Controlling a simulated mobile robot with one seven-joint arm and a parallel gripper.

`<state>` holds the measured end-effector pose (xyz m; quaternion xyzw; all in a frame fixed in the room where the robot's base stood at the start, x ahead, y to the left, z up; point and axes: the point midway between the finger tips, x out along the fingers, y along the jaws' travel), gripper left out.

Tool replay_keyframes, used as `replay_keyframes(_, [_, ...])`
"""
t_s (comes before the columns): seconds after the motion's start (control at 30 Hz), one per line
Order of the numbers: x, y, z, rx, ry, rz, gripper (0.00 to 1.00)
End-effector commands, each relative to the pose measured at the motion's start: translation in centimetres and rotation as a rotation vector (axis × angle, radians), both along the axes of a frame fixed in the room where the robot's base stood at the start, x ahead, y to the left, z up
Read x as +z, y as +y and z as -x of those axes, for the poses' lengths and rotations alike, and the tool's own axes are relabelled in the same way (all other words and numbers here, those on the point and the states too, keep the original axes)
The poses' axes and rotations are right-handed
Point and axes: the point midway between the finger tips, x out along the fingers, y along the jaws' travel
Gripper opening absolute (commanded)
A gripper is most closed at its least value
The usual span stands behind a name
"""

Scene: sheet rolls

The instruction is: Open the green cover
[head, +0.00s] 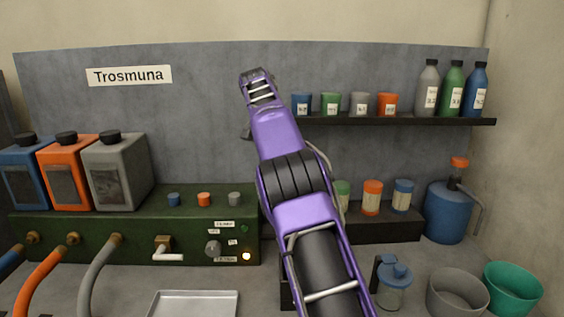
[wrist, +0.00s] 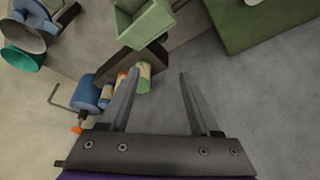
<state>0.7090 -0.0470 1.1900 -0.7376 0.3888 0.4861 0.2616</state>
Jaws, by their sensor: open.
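A green box-shaped piece (wrist: 142,24) shows at the top of the wrist view, hollow on one side, next to a dark base. It may be the green cover; I cannot tell whether it is hinged, open or shut. In the head view my arm hides that spot. My gripper (wrist: 160,76) is open and empty in the wrist view, its two fingers apart, with bare grey panel between them. The green piece lies beyond the fingertips and apart from them. In the head view my arm rises in front of the grey back panel.
A green console (head: 130,232) with knobs and hoses stands left. A shelf (head: 400,120) holds cups and bottles. Small jars (head: 372,197) and a blue bottle (head: 447,212) stand right. Buckets (head: 457,294), a pitcher (head: 393,287) and a metal tray (head: 195,303) are in front.

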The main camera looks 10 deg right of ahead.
Motion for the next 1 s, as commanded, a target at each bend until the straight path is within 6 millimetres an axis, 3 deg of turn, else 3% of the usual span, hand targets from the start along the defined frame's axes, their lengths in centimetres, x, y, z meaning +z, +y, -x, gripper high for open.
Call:
replay_keyframes(0.03, [-0.2, -0.2, 0.0, 0.006, 0.004, -0.002, 0.52])
replay_keyframes(0.33, [-4.5, -2.6, -0.4, 0.265, 0.09, -0.046, 0.0])
replay_keyframes(0.5, [-6.4, -3.4, -0.6, 0.488, 0.117, -0.065, 0.0])
replay_keyframes(0.7, [-7.0, -3.5, -0.9, 0.696, 0.107, -0.064, 0.0])
replay_keyframes(1.0, [-8.0, -3.4, -1.3, 0.783, 0.1, -0.056, 0.0])
